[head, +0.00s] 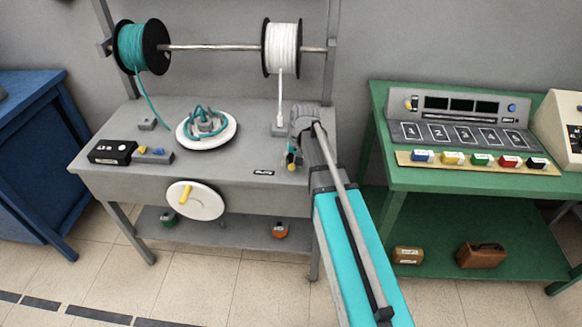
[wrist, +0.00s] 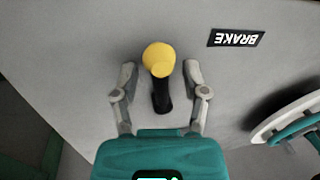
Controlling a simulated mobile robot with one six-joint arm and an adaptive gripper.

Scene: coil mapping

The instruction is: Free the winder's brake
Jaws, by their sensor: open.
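The brake lever, with a yellow knob (wrist: 158,58) on a black stem (wrist: 161,96), stands on the grey bench top. A black BRAKE label (wrist: 236,37) is beside it in the wrist view, and the label also shows in the head view (head: 263,173). My gripper (wrist: 160,75) is open, with one finger on each side of the knob; both fingers look apart from it. In the head view my arm largely hides the lever at the bench's right end. The winder's white disc (head: 228,131) holds a teal coil (head: 205,122). A white crank wheel (head: 205,207) with a yellow handle is on the bench front.
Teal (head: 131,47) and white (head: 282,48) spools hang on a rod above the bench. A black box (head: 112,151) and a small button panel (head: 152,156) sit at the bench's left. A green table (head: 460,180) with numbered slots and coloured blocks stands at right.

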